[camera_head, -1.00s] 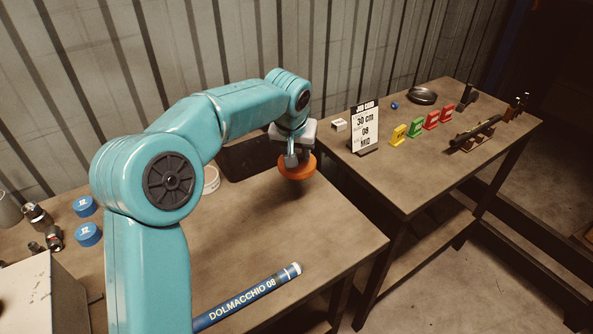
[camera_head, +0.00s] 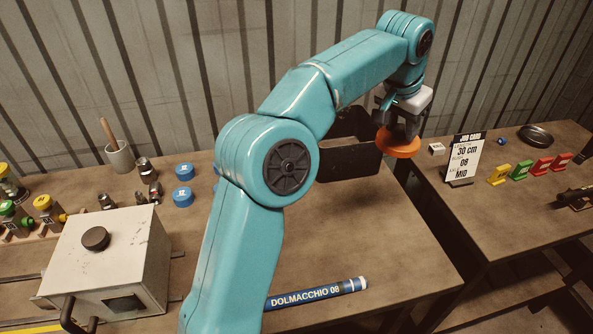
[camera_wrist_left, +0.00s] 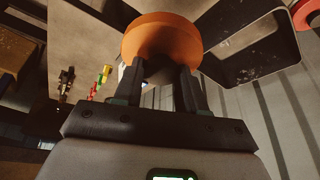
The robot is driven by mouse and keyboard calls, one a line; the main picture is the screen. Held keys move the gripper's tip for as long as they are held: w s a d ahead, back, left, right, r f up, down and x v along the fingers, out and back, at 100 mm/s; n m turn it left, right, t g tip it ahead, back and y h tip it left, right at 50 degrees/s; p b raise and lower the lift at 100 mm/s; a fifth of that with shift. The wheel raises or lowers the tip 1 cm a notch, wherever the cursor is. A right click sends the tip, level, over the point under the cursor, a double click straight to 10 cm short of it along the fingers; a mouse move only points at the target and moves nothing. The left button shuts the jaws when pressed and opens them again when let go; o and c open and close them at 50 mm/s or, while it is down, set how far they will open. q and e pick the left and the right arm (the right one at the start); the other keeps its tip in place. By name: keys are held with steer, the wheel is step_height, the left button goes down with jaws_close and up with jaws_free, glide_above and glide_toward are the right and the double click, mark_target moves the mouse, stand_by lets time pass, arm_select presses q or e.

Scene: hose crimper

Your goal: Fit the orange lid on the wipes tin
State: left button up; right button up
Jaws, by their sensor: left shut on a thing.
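The orange lid (camera_head: 398,147) is held at the right end of the bench, in the air beside the black bin. My left gripper (camera_head: 396,128) is shut on it from above. In the left wrist view the lid (camera_wrist_left: 160,33) sits between both fingertips (camera_wrist_left: 160,80). The wipes tin does not show now; my left arm covers the spot where a pale round rim showed earlier. My right gripper is not in view.
The black bin (camera_head: 362,163) stands at the bench's back. Blue caps (camera_head: 183,197), fittings and a grey box (camera_head: 105,260) are at left. A gap separates the right table, with its job card (camera_head: 463,160).

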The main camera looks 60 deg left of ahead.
arm_select(q)
steer(key=s+a+r+n+p, duration=0.1)
steer(key=s+a+n, duration=0.1)
steer(key=s+a, duration=0.65)
steer(key=s+a+r+n+p, duration=0.1)
steer(key=s+a, duration=0.2)
steer(key=a, duration=1.1)
steer(key=shift+y, duration=0.5)
steer(key=f+b, duration=0.1)
steer(key=f, duration=0.5)
steer(key=f+b, duration=0.2)
steer(key=f, duration=0.5)
steer(key=f+b, duration=0.1)
steer(key=f, duration=0.6)
steer(key=shift+a+b, duration=0.3)
steer(key=shift+a, duration=0.1)
steer(key=shift+s+r, duration=0.1)
steer(key=shift+d, duration=0.1)
